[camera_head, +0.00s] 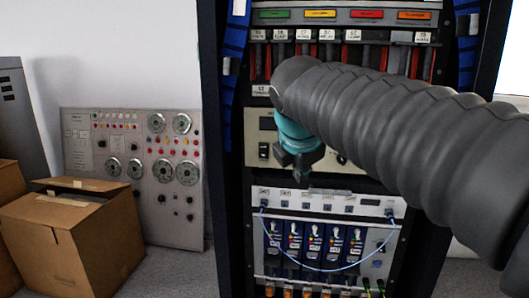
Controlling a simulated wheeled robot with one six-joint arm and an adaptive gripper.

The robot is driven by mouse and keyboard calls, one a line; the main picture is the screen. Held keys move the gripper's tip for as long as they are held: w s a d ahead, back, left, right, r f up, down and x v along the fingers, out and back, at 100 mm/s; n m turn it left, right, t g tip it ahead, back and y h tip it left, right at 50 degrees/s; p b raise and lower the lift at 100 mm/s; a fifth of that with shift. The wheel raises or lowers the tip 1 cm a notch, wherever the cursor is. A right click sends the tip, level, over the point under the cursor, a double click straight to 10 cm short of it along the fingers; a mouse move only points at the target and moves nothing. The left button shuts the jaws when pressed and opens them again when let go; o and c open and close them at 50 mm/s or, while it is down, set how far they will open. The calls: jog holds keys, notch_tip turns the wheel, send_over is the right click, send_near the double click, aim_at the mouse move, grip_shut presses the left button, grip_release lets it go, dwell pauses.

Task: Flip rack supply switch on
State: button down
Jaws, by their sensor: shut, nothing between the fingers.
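A black rack (228,200) holds several instrument units. A beige unit (255,138) in its middle carries a dark display and a small black switch (264,151) at its left end. I take this unit to be the rack supply; its labels are too small to read. The switch's on or off position cannot be made out. My gripper (298,174) is shut and empty, in front of the beige unit, to the right of the switch and slightly lower. Contact with the panel cannot be judged. My arm hides the unit's middle and right parts.
Above is a panel with coloured labels (320,14) and red and black leads. Below is a module unit (300,245) with a looping blue cable (320,268). A grey gauge panel (140,160) and cardboard boxes (75,235) stand left of the rack.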

jog(key=s+d+f+m+g, duration=0.1)
jog(key=s+d+f+m, duration=0.4)
jog(key=s+f+m, duration=0.5)
jog(key=s+d+f+m+g+y, duration=0.1)
jog(key=s+d+f+m, duration=0.5)
jog(key=s+f+m, duration=0.4)
jog(key=f+m, duration=0.1)
jog(key=m, duration=0.3)
jog(key=shift+s, duration=0.3)
jog(key=shift+a, duration=0.1)
